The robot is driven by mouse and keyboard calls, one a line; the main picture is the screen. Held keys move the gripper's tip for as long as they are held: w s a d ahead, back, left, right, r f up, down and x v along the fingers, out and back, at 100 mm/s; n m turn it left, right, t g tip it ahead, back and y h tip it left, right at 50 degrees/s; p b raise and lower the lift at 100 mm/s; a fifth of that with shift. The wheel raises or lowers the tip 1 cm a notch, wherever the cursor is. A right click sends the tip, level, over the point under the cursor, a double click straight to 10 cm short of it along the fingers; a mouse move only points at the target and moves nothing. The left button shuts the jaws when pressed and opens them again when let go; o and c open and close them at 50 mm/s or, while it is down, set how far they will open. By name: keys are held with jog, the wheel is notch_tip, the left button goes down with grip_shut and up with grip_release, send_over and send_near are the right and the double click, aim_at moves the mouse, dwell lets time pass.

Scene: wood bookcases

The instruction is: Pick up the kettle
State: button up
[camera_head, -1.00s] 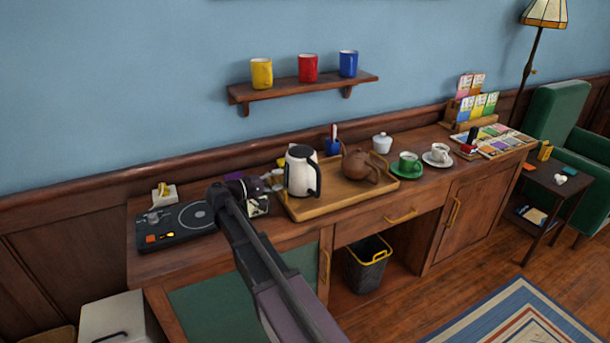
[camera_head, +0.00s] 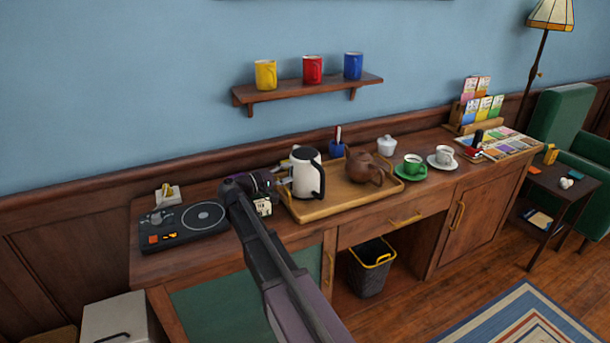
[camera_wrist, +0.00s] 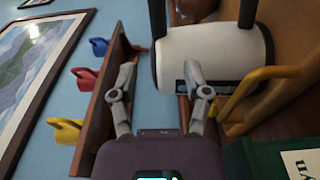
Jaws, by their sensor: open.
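The kettle (camera_head: 303,178) is white with a black lid and a black handle on its right side. It stands upright on a wooden tray (camera_head: 340,203) on the sideboard. My gripper (camera_head: 281,182) is at the kettle's left side, opposite the handle. In the wrist view, the kettle's white body (camera_wrist: 215,55) fills the upper right. My open gripper (camera_wrist: 158,78) shows there with its fingers apart; the right finger overlaps the kettle's edge and the left one lies clear of it. I cannot tell whether a finger touches the kettle.
A brown teapot (camera_head: 367,167) stands on the tray right of the kettle. A blue holder (camera_head: 337,149) is behind. A black device (camera_head: 185,224) lies left. A mug shelf (camera_head: 310,88) hangs above.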

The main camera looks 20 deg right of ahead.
aim_at(312, 164)
jog(key=shift+w+d, duration=0.2)
jog(key=shift+d, duration=1.1)
jog(key=shift+w+d, duration=0.2)
jog(key=shift+d, duration=1.05)
jog(key=shift+w+d+r, duration=0.1)
jog(key=shift+w+d, duration=0.05)
jog(key=shift+d, duration=1.15)
jog(key=shift+w+d, duration=0.15)
jog(key=shift+d, duration=1.15)
grip_shut()
